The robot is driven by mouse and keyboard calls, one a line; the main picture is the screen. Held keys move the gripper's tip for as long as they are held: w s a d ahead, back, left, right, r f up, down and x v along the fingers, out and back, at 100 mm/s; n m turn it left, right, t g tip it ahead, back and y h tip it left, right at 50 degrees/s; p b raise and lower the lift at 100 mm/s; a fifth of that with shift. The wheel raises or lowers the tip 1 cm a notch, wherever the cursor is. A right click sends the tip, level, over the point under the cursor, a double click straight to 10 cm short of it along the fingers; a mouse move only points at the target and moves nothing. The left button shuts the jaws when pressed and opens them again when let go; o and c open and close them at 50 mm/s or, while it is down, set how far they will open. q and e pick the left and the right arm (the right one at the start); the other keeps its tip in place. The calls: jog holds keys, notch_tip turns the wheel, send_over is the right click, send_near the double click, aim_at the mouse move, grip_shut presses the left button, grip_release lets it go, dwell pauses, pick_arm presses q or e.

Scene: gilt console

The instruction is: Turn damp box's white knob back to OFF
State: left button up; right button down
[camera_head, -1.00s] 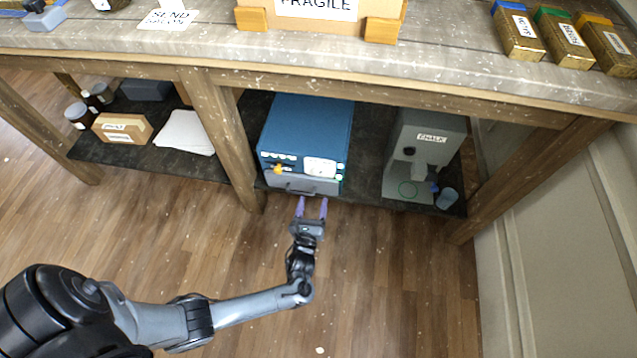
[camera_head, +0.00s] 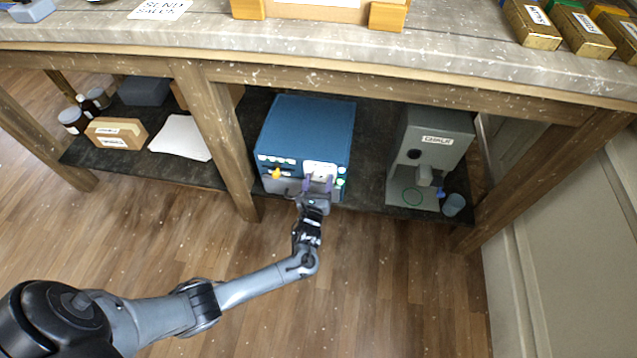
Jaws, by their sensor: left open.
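A blue box (camera_head: 309,128) with a grey lower front stands on the lower shelf, likely the damp box. Its front has a white panel (camera_head: 322,167), a yellow knob (camera_head: 275,174) at the left and green lights at the right. A white knob cannot be made out clearly at this size. My left gripper (camera_head: 318,184) is open, its two purple fingers pointing at the front just below the white panel and overlapping its lower part. Whether they touch the box cannot be told. My right gripper is not in view.
A grey machine labelled CHALK (camera_head: 432,150) stands right of the box, with a small cup (camera_head: 454,204) beside it. A wooden post (camera_head: 222,140) stands to the left. The tabletop edge (camera_head: 330,75) overhangs the shelf. The floor in front is clear.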

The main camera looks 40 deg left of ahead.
pick_arm(q)
jog(key=c, duration=1.1)
jog(key=shift+o, duration=0.2)
